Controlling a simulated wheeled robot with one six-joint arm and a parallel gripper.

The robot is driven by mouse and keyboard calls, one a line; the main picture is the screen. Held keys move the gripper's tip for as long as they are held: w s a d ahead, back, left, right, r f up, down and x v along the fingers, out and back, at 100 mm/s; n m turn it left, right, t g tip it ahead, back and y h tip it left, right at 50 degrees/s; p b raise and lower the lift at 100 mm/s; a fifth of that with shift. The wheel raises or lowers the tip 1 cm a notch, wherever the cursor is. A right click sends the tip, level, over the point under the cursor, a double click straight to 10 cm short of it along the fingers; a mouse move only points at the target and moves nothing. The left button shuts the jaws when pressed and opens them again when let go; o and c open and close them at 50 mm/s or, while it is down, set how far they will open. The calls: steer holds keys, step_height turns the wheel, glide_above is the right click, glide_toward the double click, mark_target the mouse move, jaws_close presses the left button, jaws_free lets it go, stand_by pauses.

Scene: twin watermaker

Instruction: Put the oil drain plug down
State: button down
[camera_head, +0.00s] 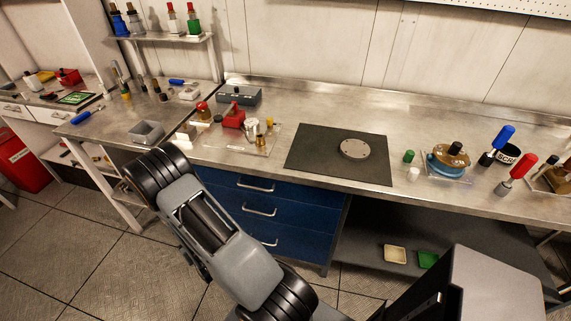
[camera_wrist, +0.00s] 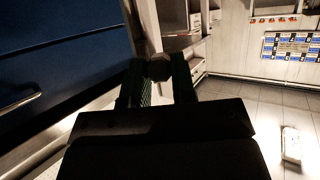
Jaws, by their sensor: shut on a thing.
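In the wrist view, my gripper (camera_wrist: 159,82) is shut on the oil drain plug (camera_wrist: 158,67), a small brownish piece with a faceted head held between the two green-lined fingertips. The plug is clear of any surface in that view, in front of the blue drawer fronts, with shelves and floor beyond. In the head view my arm reaches up in front of the workbench, and neither the gripper nor the plug can be made out there.
The steel workbench (camera_head: 240,169) carries a dark mat (camera_head: 310,158) with a round grey plate (camera_head: 354,149). Blue drawers (camera_head: 262,210) are below. The mat's left part is bare.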

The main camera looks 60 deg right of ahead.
steer(key=s+d+r+m+g+h+p, duration=0.1)
steer(key=s+d+r+m+g+h, duration=0.2)
steer(key=d+r, duration=0.45)
steer(key=s+d+r+m+g+h+p, duration=0.25)
steer(key=d+r+m+h, duration=0.35)
steer(key=r, duration=0.3)
steer(key=s+d+r+m+g+y+p, duration=0.1)
steer(key=s+d+r+m+g, duration=0.2)
steer(key=s+r+m+g, duration=0.4)
steer(key=s+d+r+m+g+p, duration=0.2)
steer(key=s+d+r+m+g, duration=0.15)
steer(key=s+r+g, duration=0.45)
steer(key=t, duration=0.2)
glide_above(287, 173)
steer(key=shift+m+y, duration=0.4)
steer(key=shift+m, duration=0.05)
steer(key=f, duration=1.1)
steer(key=shift+s+a+f+b, duration=0.1)
steer(key=shift+a+f+b, duration=0.2)
steer(key=shift+b, duration=0.1)
steer(key=f, duration=0.3)
steer(key=shift+d+f, duration=0.2)
steer(key=shift+d, duration=0.05)
steer(key=shift+f, duration=0.1)
steer(key=shift+f, duration=0.1)
